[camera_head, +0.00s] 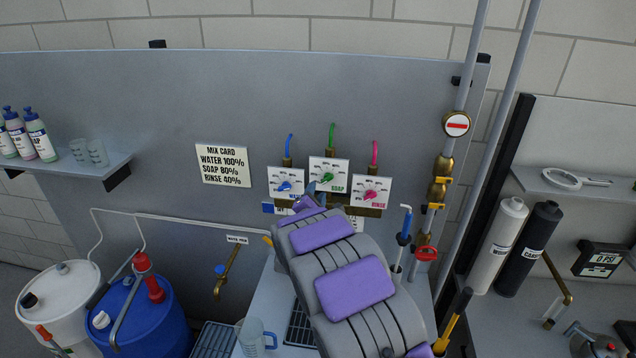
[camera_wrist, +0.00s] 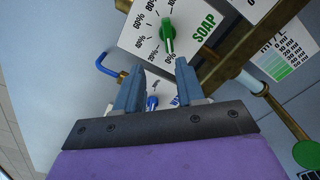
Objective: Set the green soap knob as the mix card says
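The green soap knob (camera_wrist: 167,36) sits on the white SOAP dial plate (camera_wrist: 190,28) at the top of the wrist view. Its long axis runs nearly up and down in that view, one end near the lowest scale marks; which end is the pointer I cannot tell. In the head view the knob (camera_head: 327,178) is on the middle, raised plate. The mix card (camera_head: 222,165) reads water 100%, soap 80%, rinse 40%. My gripper (camera_wrist: 157,74) is open and empty, its fingertips just below the knob and apart from it. In the head view my arm partly hides it.
The blue water knob (camera_head: 285,186) and pink rinse knob (camera_head: 371,194) flank the soap plate closely. Brass pipes run beside the plates. A blue-handled tool (camera_head: 404,225) and a red valve wheel (camera_head: 426,253) stand right of my arm. The panel left of the dials is clear around the card.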

